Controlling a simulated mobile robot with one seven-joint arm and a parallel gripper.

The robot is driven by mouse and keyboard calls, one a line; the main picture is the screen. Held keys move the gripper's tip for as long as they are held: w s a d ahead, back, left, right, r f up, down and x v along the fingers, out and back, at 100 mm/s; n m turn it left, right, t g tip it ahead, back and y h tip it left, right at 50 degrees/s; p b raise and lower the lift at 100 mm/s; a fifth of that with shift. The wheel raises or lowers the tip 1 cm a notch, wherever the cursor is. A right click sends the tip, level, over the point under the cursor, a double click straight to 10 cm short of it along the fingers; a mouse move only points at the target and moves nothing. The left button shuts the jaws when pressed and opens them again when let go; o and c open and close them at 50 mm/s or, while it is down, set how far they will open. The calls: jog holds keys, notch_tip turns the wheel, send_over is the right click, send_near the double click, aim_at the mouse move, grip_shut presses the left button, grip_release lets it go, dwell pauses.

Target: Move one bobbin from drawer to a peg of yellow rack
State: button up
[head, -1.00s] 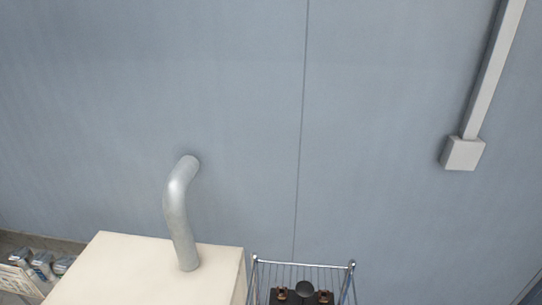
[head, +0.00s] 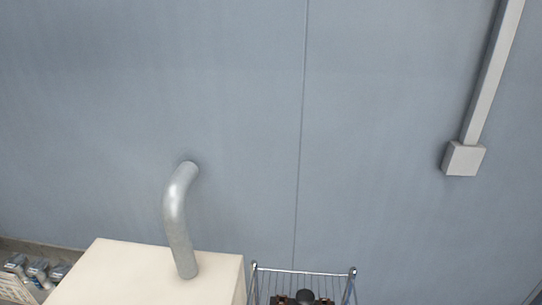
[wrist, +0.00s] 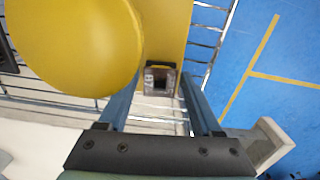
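In the wrist view my gripper (wrist: 158,98) has its two blue-grey fingers spread apart, with no held object visible between them. A small dark block with a hollow (wrist: 160,78) shows between the fingertips against a yellow upright panel (wrist: 166,30); whether the fingers touch it I cannot tell. A large rounded yellow part (wrist: 75,42) fills the upper left, close to the camera. The yellow parts look like the rack, but only a portion shows. I cannot make out a bobbin or the drawer for certain in either view.
Metal wires (wrist: 205,45) run behind the yellow parts. Blue floor with yellow lines (wrist: 285,100) lies at right. In the head view, a cream cabinet (head: 140,275) with a bent pipe (head: 175,220) stands beside a wire rack (head: 305,271) holding dark, partly cut-off items.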

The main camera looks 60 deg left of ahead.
jog(key=shift+o, duration=0.8)
notch_tip(320, 180, up, 13)
jog(key=p, duration=0.2)
dwell(0.4)
